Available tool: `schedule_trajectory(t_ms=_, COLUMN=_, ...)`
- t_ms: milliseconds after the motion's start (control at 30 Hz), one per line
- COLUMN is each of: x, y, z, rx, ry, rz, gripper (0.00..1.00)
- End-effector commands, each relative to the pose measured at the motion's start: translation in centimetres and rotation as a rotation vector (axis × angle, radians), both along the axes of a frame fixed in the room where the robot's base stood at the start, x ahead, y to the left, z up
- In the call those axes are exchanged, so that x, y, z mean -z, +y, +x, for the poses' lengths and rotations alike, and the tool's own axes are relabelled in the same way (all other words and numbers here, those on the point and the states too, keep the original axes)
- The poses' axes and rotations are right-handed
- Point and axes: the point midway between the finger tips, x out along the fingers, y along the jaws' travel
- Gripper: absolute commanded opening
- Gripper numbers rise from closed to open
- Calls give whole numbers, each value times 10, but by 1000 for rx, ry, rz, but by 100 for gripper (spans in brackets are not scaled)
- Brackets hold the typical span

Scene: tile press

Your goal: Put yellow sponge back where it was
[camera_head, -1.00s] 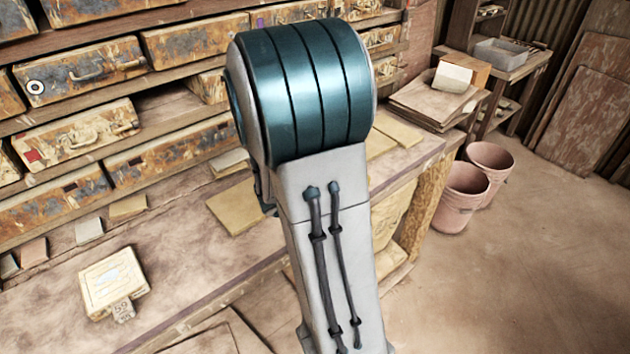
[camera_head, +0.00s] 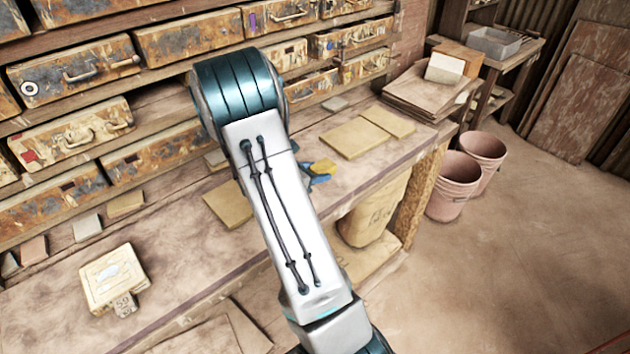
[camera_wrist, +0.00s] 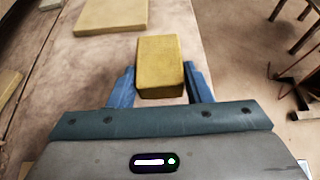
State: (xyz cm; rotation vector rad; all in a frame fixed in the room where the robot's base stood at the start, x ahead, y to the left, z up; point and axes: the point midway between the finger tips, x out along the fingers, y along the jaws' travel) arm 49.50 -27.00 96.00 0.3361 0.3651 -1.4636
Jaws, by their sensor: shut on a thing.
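The yellow sponge (camera_wrist: 160,62) is a small rectangular block, seen in the wrist view between the two blue fingers of my gripper (camera_wrist: 160,85). My gripper is shut on it, with a finger against each side. In the head view a bit of the sponge (camera_head: 322,167) shows beside my arm, with a blue finger next to it, over the right part of the workbench (camera_head: 345,180). My arm hides most of the gripper there. I cannot tell how high the sponge is above the bench top.
Flat tan tiles (camera_head: 355,138) lie on the bench behind the sponge, and another tile (camera_head: 228,205) lies left of my arm. A square cream block with a tag (camera_head: 113,277) is at the left. Drawers line the back. Pink buckets (camera_head: 455,187) stand on the floor at right.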

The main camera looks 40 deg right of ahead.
Motion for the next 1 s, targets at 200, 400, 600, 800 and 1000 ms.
schedule_trajectory(t_ms=200, x=23, y=0, z=0, rx=0, ry=5, rz=1, gripper=25)
schedule_trajectory(t_ms=400, x=39, y=0, z=0, rx=0, ry=1, rz=0, gripper=25)
schedule_trajectory(t_ms=600, x=40, y=0, z=0, rx=-1, ry=0, rz=0, gripper=25)
schedule_trajectory(t_ms=800, x=45, y=0, z=0, rx=-1, ry=0, rz=0, gripper=25)
schedule_trajectory(t_ms=1000, x=43, y=0, z=0, rx=-1, ry=0, rz=0, gripper=66)
